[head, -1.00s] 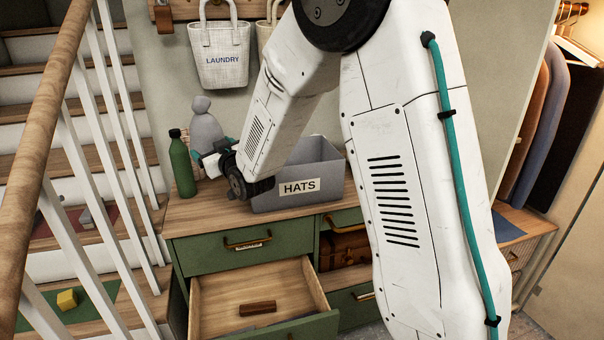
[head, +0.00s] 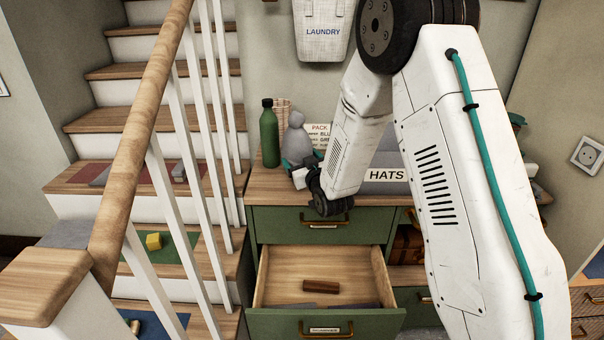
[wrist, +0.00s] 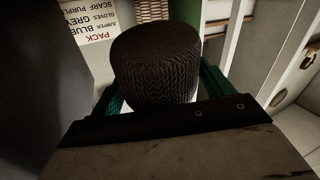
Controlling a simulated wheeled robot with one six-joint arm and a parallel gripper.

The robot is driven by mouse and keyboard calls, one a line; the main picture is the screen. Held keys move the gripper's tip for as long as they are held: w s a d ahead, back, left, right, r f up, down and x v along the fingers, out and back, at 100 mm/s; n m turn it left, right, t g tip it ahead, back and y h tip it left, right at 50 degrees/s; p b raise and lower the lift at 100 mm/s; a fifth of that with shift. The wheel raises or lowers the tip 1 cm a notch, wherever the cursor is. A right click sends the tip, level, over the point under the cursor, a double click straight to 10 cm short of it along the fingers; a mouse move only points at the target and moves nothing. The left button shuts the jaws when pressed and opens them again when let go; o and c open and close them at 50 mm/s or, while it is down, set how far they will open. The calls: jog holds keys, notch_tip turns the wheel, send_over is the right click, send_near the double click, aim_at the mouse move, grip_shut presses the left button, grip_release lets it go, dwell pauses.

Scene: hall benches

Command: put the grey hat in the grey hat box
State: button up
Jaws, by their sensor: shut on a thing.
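The grey hat (head: 296,137) is a knitted, domed shape with a small round top, upright above the left part of the dresser top. My gripper (head: 303,172) is shut on it, with teal fingers at its sides. In the wrist view the hat (wrist: 155,65) looks dark and ribbed between the fingers of my gripper (wrist: 160,98). I cannot tell whether the hat touches the dresser top. The grey hat box (head: 386,187), labelled HATS, stands on the dresser to the right of my gripper. My arm hides much of it, including its opening.
A green bottle (head: 269,136) stands close left of the hat, with a wicker container (head: 283,106) and a packing note (head: 320,132) behind. Below, an open drawer (head: 268,275) holds a brown block (head: 321,286). A stair railing (head: 150,120) rises at left.

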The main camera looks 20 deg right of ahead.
jog(key=shift+f, duration=2.4)
jog(key=o, duration=0.7)
jog(key=shift+f, duration=0.1)
